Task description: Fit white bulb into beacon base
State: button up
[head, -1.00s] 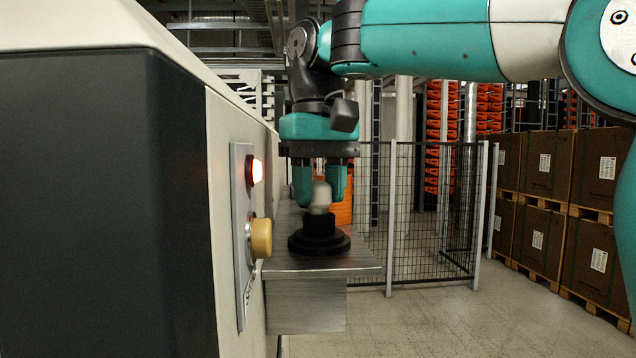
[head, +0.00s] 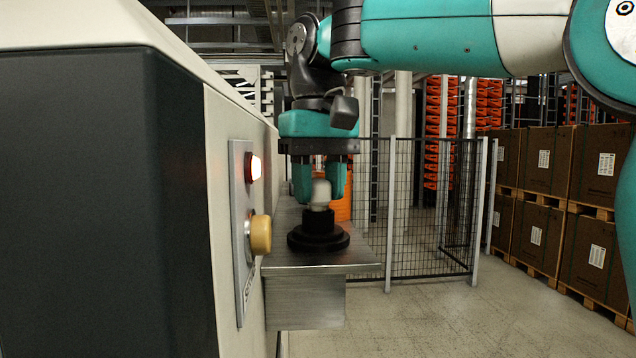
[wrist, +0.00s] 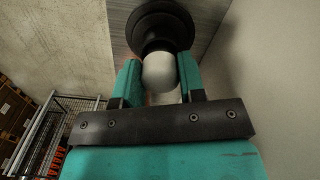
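The white bulb (head: 320,193) stands upright on the black beacon base (head: 318,239), in line with its raised collar. I cannot tell how deep it sits. The base rests on a metal shelf (head: 350,262) beside the machine. My gripper (head: 320,196) points down from above, a finger on each side of the bulb. In the wrist view the bulb (wrist: 159,73) lies between the two fingers, which appear to touch its sides, and the round base (wrist: 160,22) is just beyond it.
The machine's panel on the left carries a lit red lamp (head: 253,167) and a yellow knob (head: 260,235), close to my gripper. A wire fence (head: 430,205) and stacked boxes (head: 540,235) stand behind to the right. The floor right of the shelf is clear.

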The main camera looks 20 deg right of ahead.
aim_at(319, 179)
jog(key=o, duration=1.1)
jog(key=shift+c, duration=0.2)
jog(key=shift+r, duration=3.75)
